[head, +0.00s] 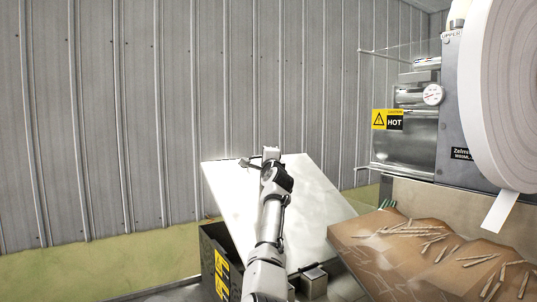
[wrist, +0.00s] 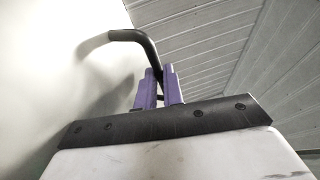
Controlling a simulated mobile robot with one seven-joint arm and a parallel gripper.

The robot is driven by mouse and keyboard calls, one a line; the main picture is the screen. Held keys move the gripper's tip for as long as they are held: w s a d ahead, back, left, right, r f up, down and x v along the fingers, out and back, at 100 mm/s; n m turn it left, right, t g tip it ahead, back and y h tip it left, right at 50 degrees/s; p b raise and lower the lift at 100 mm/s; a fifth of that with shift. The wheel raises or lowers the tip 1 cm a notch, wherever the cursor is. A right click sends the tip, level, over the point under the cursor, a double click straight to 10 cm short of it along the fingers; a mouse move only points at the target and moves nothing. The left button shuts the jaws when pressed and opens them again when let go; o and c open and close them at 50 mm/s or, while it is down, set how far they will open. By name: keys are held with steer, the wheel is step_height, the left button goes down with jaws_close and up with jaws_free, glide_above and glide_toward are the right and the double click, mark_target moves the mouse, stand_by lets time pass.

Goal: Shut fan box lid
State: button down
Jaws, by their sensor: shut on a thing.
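The fan box (head: 213,250) is a dark box with a yellow and black label, low in the middle of the head view. Its white lid (head: 315,195) stands raised and tilted. My gripper (head: 268,158) is at the lid's far upper edge. In the wrist view, the two purple fingers of my gripper (wrist: 158,92) are shut on the black bar handle (wrist: 128,35), which bends out from the pale lid surface (wrist: 60,60). The handle (head: 247,163) shows as a small dark bar in the head view. My arm hides part of the lid and the box opening.
A tray of sticks (head: 415,255) stands at the lower right. Above it is a machine with a large white paper roll (head: 505,90) and a hot warning sign (head: 387,120). A corrugated metal wall (head: 180,110) is behind. Free room lies above the lid.

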steer(key=shift+s+a+r, duration=0.1)
steer(key=shift+a+r, duration=0.05)
steer(key=shift+r, duration=0.25)
steer(key=c, duration=1.5)
jaws_free()
steer(key=shift+w+a+f, duration=0.2)
steer(key=shift+a+f, duration=0.1)
steer(key=shift+c, duration=0.2)
steer(key=shift+s+d+f, duration=0.1)
steer(key=shift+d, duration=0.15)
steer(key=b, duration=0.2)
steer(key=s+b, duration=0.1)
steer(key=shift+s+d+f+b, duration=0.25)
steer(key=shift+f+b, duration=0.1)
steer(key=shift+f, duration=0.05)
steer(key=b+v, duration=0.7)
steer(key=v, duration=0.3)
steer(key=shift+s+a, duration=0.1)
steer(key=shift+s, duration=0.2)
steer(key=shift+s+b, duration=0.35)
steer(key=shift+s, duration=0.35)
steer(key=shift+f, duration=0.1)
